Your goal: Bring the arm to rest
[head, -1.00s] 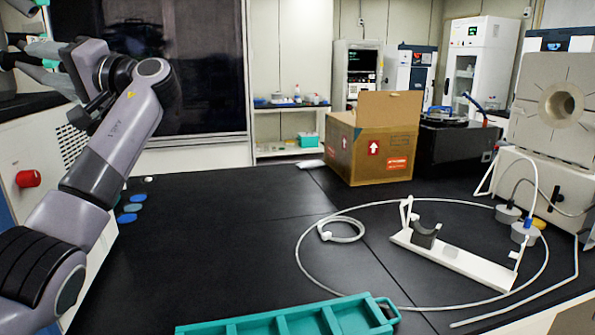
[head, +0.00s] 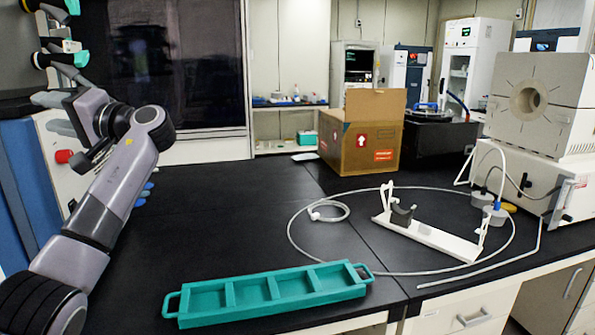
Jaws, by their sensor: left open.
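My left arm comes in from the lower left and bends at a grey-black joint near the upper left. My left gripper (head: 52,113) is beyond it at the left edge, open. I see nothing between its fingers, though the wrist partly hides it. It is in front of the white side of the machine with the red knob (head: 64,156), below several teal and black valve-like parts (head: 57,61). I cannot tell whether it touches the machine. My right gripper is not in view.
A teal tray (head: 238,293) with empty compartments lies at the black bench's (head: 230,220) front edge. A white stand (head: 440,240) sits inside a looped white tube. A cardboard box (head: 338,147) and a furnace-like unit (head: 560,100) stand behind. The bench's middle is clear.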

